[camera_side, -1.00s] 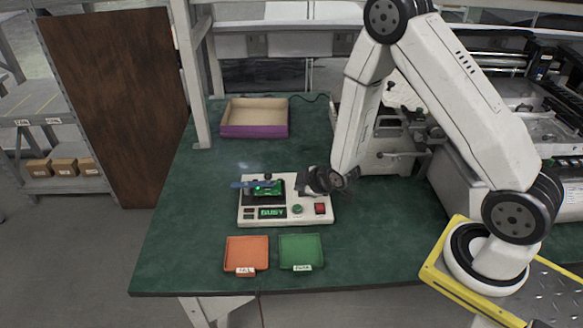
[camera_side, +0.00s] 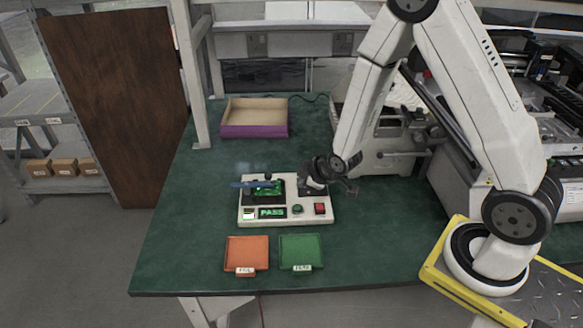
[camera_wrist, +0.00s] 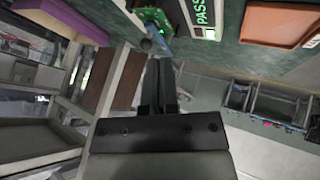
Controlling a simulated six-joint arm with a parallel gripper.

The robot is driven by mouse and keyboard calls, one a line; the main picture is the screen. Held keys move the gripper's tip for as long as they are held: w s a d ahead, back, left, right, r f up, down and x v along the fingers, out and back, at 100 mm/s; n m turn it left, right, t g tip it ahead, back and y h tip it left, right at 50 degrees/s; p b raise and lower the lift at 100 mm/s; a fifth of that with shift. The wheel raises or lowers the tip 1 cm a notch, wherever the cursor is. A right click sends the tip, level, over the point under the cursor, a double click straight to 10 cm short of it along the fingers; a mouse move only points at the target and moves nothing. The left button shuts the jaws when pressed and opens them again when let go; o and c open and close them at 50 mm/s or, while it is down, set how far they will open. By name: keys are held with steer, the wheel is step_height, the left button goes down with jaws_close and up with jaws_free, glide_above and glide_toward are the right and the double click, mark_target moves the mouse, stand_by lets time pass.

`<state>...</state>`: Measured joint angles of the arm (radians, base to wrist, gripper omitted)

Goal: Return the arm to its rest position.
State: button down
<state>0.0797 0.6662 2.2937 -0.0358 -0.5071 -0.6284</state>
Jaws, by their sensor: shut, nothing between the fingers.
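In the wrist view my gripper (camera_wrist: 158,95) shows as two dark fingers held together. The white test station (camera_side: 287,218) stands on the green table (camera_side: 190,240). Its display (camera_side: 272,213) reads PASS in green. The board (camera_wrist: 152,17) and the PASS display (camera_wrist: 203,12) also show in the wrist view.
An orange tray (camera_side: 246,254) and a green tray (camera_side: 300,252) lie empty in front of the station. A purple-sided box (camera_side: 254,131) stands at the back left. A large machine (camera_side: 395,155) fills the right behind my arm. The table's left side is clear.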

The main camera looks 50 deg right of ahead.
steer(key=s+a+r+m+g, duration=0.3)
steer(key=s+r+m+g, duration=0.2)
steer(key=s+r, duration=0.6)
steer(key=s+m, duration=0.1)
steer(key=s, duration=0.2)
steer(key=shift+m, duration=0.4)
steer(key=shift+w, duration=0.1)
stand_by(0.3)
